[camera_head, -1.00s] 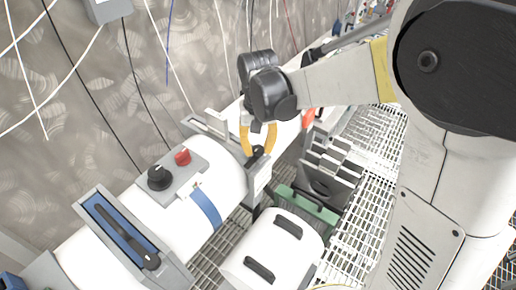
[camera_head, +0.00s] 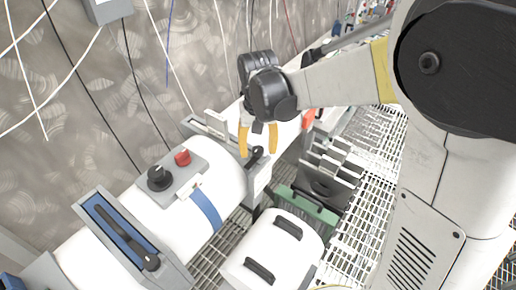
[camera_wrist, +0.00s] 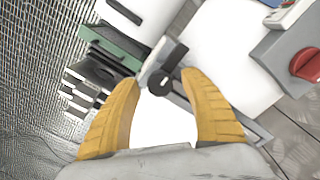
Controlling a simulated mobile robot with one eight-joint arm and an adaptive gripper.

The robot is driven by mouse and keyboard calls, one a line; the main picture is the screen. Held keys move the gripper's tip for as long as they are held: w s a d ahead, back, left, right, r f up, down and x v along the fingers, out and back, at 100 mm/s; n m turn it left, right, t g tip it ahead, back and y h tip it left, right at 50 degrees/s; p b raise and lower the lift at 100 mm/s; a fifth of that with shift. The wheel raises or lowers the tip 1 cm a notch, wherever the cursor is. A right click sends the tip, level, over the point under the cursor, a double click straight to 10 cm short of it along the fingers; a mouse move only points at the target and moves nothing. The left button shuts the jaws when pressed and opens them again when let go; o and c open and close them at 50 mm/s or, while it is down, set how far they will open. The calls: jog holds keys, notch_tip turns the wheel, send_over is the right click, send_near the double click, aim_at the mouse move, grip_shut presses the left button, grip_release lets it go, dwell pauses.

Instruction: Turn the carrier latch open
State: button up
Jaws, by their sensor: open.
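A small black latch lever (camera_head: 255,157) sits on the pale flange plate at the end of the white cylinder, just below my gripper. In the wrist view the black latch (camera_wrist: 170,68) shows near the top centre, its arm slanting from upper right to a rounded end at lower left. My gripper (camera_head: 258,146) has yellow fingers, spread apart and empty. In the wrist view my gripper's fingertips (camera_wrist: 160,77) lie either side of the latch, with visible gaps. Whether the fingertips reach down to its depth is unclear.
A grey box with a red knob (camera_head: 183,157) and a black knob (camera_head: 159,178) sits on the cylinder. A long black handle (camera_head: 126,236) lies on a blue panel. A white case (camera_head: 272,250) and green box (camera_head: 307,205) stand right, over grating.

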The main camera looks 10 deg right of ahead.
aim_at(258, 149)
notch_tip(258, 149, up, 12)
dwell(0.4)
dwell(0.3)
